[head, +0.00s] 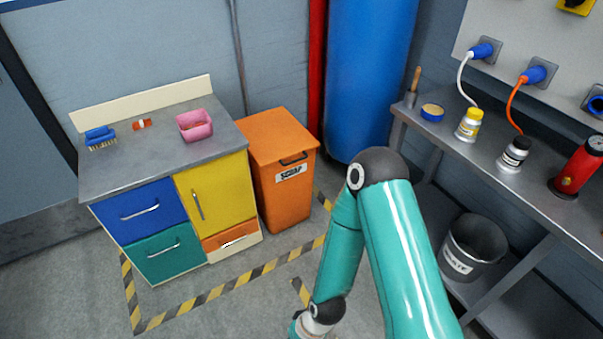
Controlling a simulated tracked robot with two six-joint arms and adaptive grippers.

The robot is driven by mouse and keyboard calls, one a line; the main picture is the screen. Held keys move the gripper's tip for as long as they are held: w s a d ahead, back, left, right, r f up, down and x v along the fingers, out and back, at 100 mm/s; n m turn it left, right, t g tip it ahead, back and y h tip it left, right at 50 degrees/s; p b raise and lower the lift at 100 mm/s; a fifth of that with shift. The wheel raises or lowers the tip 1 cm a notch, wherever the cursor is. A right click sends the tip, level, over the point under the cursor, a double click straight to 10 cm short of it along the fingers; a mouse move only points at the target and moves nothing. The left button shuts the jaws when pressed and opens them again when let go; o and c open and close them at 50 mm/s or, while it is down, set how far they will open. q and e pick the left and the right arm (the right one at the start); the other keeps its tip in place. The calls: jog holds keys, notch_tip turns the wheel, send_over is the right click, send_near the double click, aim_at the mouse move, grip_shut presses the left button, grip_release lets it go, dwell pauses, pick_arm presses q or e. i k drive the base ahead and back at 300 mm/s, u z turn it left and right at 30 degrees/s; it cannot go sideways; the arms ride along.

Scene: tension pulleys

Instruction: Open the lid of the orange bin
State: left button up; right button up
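The orange bin (285,195) stands on the floor between the cabinet and the blue cylinder. Its flat orange lid (272,132) looks shut. A dark handle (294,159) shows at the lid's front edge, above a white label reading "SCRAP" (291,173). One teal arm of mine reaches in from the bottom right, with its elbow right of the bin and its forearm running down to the bottom edge. Its gripper is out of the picture. My other arm and gripper are not in view.
A cabinet (219,196) with coloured drawers and a yellow door stands directly left of the bin. A blue cylinder (366,75) and red pipe (317,60) stand behind. A grey workbench (470,150) is on the right, with a grey bucket (474,248) below. Striped floor tape (230,283) crosses open floor.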

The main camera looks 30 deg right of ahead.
aim_at(274, 136)
jog(key=z, duration=0.25)
jog(key=i, duration=1.15)
jog(key=u, duration=0.1)
